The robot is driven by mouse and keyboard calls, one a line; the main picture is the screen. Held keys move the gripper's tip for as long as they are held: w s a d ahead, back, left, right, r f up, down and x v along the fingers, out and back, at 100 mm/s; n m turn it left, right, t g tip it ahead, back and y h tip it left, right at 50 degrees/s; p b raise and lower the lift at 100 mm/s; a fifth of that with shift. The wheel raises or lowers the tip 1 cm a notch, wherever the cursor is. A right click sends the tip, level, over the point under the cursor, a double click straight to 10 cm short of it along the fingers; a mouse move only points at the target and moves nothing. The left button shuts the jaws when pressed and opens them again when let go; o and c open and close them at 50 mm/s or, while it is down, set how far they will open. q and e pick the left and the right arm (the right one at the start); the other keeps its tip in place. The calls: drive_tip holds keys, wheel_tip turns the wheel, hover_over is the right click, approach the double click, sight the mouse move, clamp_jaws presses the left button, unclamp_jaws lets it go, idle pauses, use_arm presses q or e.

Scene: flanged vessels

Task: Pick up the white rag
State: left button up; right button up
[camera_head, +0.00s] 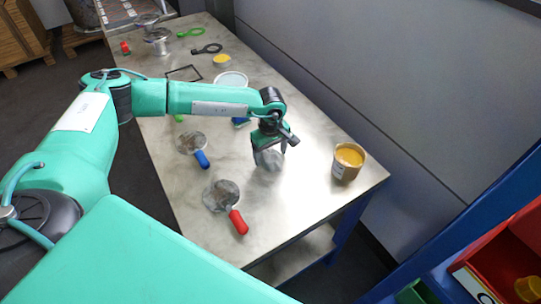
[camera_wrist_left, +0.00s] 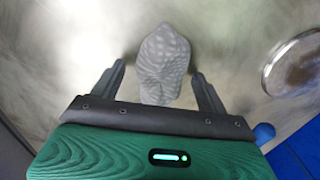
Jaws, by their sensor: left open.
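The white rag (camera_wrist_left: 163,60) is a crumpled, greyish-white patterned cloth on the metal table. In the left wrist view it lies ahead of and between the two fingers of my left gripper (camera_wrist_left: 158,72). The fingers are apart, with a finger on each side of the rag; I cannot tell whether they touch it. In the head view my left gripper (camera_head: 268,150) points down at the table, and the rag (camera_head: 268,160) shows only partly below it. My right gripper is not in view.
A tin with yellow contents (camera_head: 348,160) stands right of the gripper near the table edge. Round tools with a blue handle (camera_head: 202,159) and a red handle (camera_head: 238,222) lie to the left and front. A white tub (camera_head: 231,78) stands behind my left arm.

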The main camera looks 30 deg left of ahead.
sight(271, 154)
use_arm(q)
drive_tip(key=c, duration=1.1)
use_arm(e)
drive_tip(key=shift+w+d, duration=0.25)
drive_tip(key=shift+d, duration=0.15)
use_arm(q)
drive_tip(key=shift+r, duration=0.1)
wheel_tip(271, 154, up, 20)
drive_tip(key=b, duration=0.4)
drive_tip(key=o, duration=0.4)
drive_tip(key=shift+c, duration=1.4)
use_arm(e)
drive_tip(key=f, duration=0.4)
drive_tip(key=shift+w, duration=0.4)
